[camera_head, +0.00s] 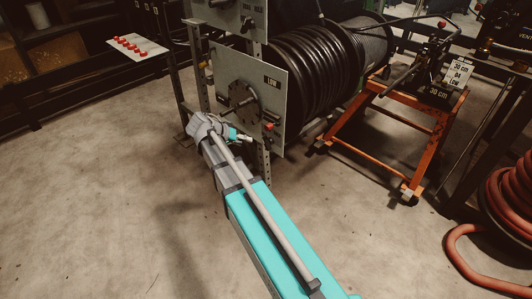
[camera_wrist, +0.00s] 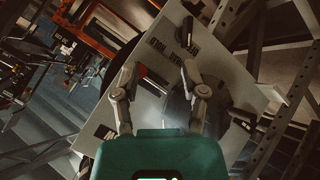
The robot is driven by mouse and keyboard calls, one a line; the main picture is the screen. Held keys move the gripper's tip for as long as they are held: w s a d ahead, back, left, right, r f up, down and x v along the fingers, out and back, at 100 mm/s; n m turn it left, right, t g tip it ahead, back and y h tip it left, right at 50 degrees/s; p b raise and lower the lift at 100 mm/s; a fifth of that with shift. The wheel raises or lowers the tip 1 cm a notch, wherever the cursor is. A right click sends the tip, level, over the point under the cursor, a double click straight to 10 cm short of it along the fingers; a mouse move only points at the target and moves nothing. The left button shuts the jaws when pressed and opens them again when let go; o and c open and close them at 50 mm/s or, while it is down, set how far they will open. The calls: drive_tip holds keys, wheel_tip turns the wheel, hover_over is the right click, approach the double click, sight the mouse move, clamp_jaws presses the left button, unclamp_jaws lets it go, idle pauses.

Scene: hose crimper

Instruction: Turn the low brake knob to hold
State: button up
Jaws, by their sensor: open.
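The low panel (camera_head: 262,70) is a grey plate with a black "LOW" label, and it appears tilted in the wrist view (camera_wrist: 225,75). A small red knob (camera_head: 268,125) sits near its lower right edge. In the wrist view the red knob (camera_wrist: 142,71) shows with a grey bar beside it, between my fingers. My gripper (camera_wrist: 158,66) is open, with a finger on either side of the knob. I cannot tell if either finger touches it. In the head view my gripper (camera_head: 241,137) is partly hidden by my arm.
A round disc with a crank (camera_head: 243,98) is on the same panel, left of the knob. A black hose reel (camera_head: 315,65) stands behind. An orange stand (camera_head: 425,150) is at the right, with a red hose (camera_head: 505,205) nearer. The floor at left is clear.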

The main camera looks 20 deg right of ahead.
sight(266, 143)
drive_tip(key=w+f+m+t+h+b, duration=0.1)
drive_tip(key=w+f+m+h+b, duration=0.2)
drive_tip(key=w+f+b, duration=0.4)
drive_tip(key=d+f+h+b, duration=0.1)
drive_tip(key=b, duration=0.5)
drive_tip(key=shift+w+f, duration=0.3)
drive_tip(key=shift+f, duration=0.1)
drive_tip(key=shift+a+r, duration=0.1)
drive_tip(key=b+x, duration=0.5)
drive_tip(key=x, duration=0.9)
drive_tip(key=shift+r, duration=0.1)
clamp_jaws()
